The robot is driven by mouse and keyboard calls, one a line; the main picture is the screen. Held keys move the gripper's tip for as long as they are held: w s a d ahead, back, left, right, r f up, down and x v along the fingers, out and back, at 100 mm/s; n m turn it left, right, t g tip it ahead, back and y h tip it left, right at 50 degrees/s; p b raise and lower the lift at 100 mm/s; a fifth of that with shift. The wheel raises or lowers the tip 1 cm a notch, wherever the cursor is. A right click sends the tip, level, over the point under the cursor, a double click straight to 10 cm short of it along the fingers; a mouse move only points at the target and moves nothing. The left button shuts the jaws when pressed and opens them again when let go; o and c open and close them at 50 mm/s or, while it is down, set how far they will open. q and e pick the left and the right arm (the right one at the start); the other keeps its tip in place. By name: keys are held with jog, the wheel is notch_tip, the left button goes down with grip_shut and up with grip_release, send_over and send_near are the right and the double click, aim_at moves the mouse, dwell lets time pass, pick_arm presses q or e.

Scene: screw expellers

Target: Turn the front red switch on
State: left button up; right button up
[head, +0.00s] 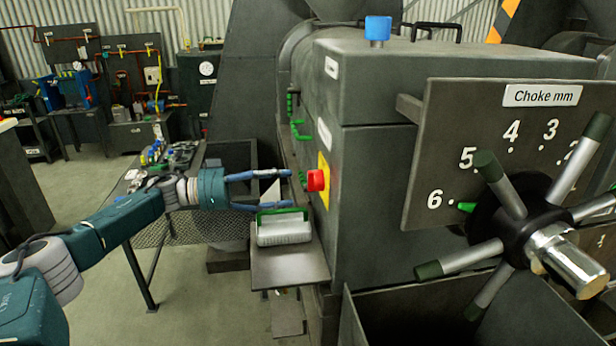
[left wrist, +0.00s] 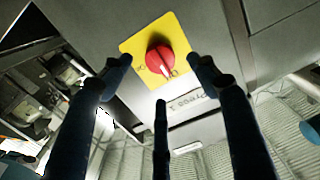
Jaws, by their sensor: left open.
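The front red switch (head: 317,180) is a red rotary knob on a yellow plate (head: 324,172), fixed to the side of the grey machine housing. In the left wrist view the red knob (left wrist: 161,60) sits on its yellow plate (left wrist: 136,45), with a pale pointer mark on it. My left gripper (head: 290,189) is open and just left of the knob, with its fingers pointing at it. In the left wrist view the fingers (left wrist: 160,75) stand around the knob's sides, apart from it. No contact can be made out. My right gripper is not seen.
A silver box with a green handle (head: 284,229) stands on a small shelf (head: 290,266) just below my gripper. A choke wheel with several spokes (head: 515,215) juts out at the right. A blue knob (head: 378,28) tops the housing. Open floor (head: 190,290) lies lower left.

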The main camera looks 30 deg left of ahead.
aim_at(315, 181)
pick_arm(q)
jog(key=p+x, duration=0.1)
jog(key=x, duration=0.5)
jog(key=shift+w+d+p, duration=0.15)
jog(key=shift+d+p, duration=0.1)
jog(key=shift+p, duration=0.15)
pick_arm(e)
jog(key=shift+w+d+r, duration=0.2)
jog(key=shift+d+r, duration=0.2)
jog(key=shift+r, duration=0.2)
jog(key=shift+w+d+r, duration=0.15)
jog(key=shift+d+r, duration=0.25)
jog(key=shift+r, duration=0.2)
pick_arm(q)
jog(key=shift+c, duration=0.5)
